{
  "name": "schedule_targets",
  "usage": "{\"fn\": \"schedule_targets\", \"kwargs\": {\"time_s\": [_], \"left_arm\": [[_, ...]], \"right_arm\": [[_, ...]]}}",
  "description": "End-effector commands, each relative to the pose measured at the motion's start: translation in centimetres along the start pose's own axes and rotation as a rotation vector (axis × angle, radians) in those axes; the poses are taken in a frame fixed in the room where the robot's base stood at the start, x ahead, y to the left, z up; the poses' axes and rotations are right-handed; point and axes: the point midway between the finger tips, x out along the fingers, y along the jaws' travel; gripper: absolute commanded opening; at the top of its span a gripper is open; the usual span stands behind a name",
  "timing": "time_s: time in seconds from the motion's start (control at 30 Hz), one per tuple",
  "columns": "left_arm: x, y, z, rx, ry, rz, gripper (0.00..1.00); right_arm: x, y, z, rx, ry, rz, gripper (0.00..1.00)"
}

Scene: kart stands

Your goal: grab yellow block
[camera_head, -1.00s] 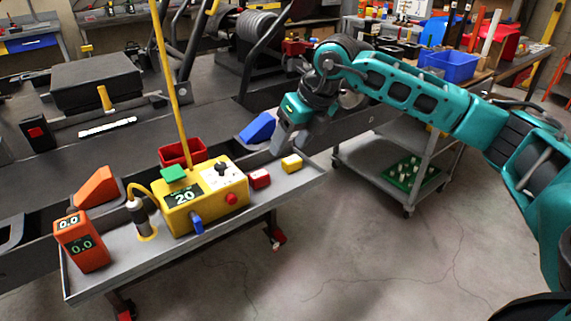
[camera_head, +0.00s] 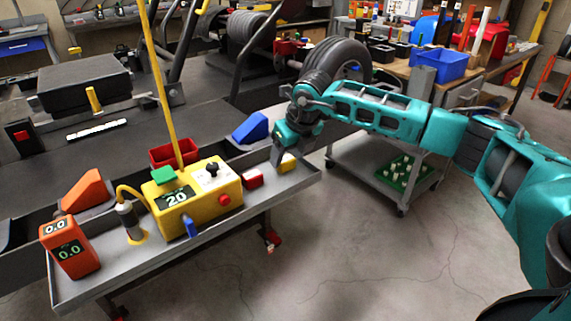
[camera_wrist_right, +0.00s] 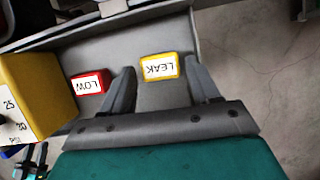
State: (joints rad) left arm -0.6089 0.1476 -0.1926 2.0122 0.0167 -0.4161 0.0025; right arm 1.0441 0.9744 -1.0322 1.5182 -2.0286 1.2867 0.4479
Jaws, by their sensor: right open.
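The yellow block (camera_head: 288,163) lies at the right end of the grey tray (camera_head: 311,180). In the right wrist view the yellow block (camera_wrist_right: 160,67) has a white face marked LEAK and lies ahead of and between the fingertips. My right gripper (camera_head: 277,157) is open just above the tray, and its fingers partly cover the block in the head view. In the wrist view the right gripper (camera_wrist_right: 160,80) has one finger on each side of the block's near end, with gaps. My left gripper is not in view.
A red block (camera_head: 253,179), marked LOW in the wrist view (camera_wrist_right: 89,83), lies close to the left finger. The yellow control box (camera_head: 205,195) stands farther left. A blue wedge (camera_head: 251,128) is behind the tray. Open floor lies to the right.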

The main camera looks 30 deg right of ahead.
Motion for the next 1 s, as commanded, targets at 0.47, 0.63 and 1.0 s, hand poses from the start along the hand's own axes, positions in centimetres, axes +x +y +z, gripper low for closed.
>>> {"fn": "schedule_targets", "kwargs": {"time_s": [0.47,0.63,1.0], "left_arm": [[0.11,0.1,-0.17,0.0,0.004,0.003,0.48],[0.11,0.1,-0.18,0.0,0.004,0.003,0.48],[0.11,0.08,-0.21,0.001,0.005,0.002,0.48]], "right_arm": [[1.71,-0.03,-0.01,0.0,-0.001,0.0,0.54],[1.69,-0.03,-0.01,0.0,-0.001,0.0,0.38],[1.65,-0.04,0.01,0.0,-0.001,0.0,0.22]]}}
